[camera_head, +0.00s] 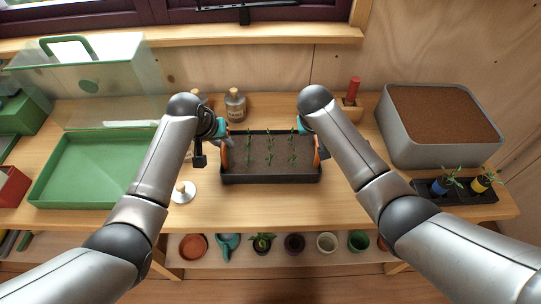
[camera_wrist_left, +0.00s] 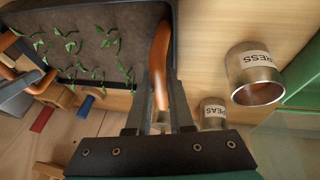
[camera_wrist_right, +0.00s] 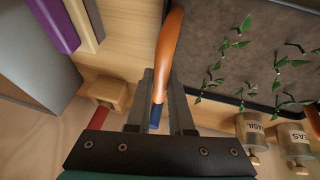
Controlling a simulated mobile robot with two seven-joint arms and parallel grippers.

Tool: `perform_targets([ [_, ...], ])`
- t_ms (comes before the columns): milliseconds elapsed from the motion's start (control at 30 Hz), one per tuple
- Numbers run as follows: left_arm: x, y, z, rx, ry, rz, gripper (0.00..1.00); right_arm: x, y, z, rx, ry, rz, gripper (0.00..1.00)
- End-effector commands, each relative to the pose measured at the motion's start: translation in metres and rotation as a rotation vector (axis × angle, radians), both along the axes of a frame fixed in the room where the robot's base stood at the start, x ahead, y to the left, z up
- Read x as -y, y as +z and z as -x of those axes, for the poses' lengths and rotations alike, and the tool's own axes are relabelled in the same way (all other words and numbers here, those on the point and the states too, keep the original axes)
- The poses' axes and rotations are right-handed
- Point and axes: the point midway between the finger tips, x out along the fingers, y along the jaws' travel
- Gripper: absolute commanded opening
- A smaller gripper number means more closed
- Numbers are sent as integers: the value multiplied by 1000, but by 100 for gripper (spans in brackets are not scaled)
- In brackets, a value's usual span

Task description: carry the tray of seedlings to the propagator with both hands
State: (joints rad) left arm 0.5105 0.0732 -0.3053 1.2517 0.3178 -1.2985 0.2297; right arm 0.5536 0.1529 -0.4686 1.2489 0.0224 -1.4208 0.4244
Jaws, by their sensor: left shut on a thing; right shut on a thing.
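The black tray of seedlings (camera_head: 270,178) is level over the middle of the bench, with dark soil and rows of small green seedlings. I cannot tell whether it touches the wood. My left gripper (camera_head: 224,147) is shut on its left orange handle, which also shows in the left wrist view (camera_wrist_left: 161,50). My right gripper (camera_head: 317,149) is shut on the right orange handle, seen in the right wrist view (camera_wrist_right: 170,40). The propagator, a green base (camera_head: 85,196) with a clear lid (camera_head: 100,80) standing open behind it, is on the left of the bench.
Labelled tins (camera_head: 235,105) stand behind the tray. A grey soil bin (camera_head: 400,140) and black plug tray (camera_head: 470,198) are at the right. Pots (camera_head: 327,242) sit on the lower shelf. Bare wood lies before the tray.

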Motion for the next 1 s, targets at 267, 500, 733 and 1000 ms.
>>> perform_targets([
  [267,0,2,-1,5,1,1,0,0,2,-2,5,0,1,0],
  [500,0,5,-1,5,1,1,0,1,5,-2,5,0,1,0],
  [733,0,16,-1,5,1,1,0,1,16,-2,6,0,1,0],
  [1000,0,36,-2,5,1,0,0,1,37,-2,6,0,1,0],
])
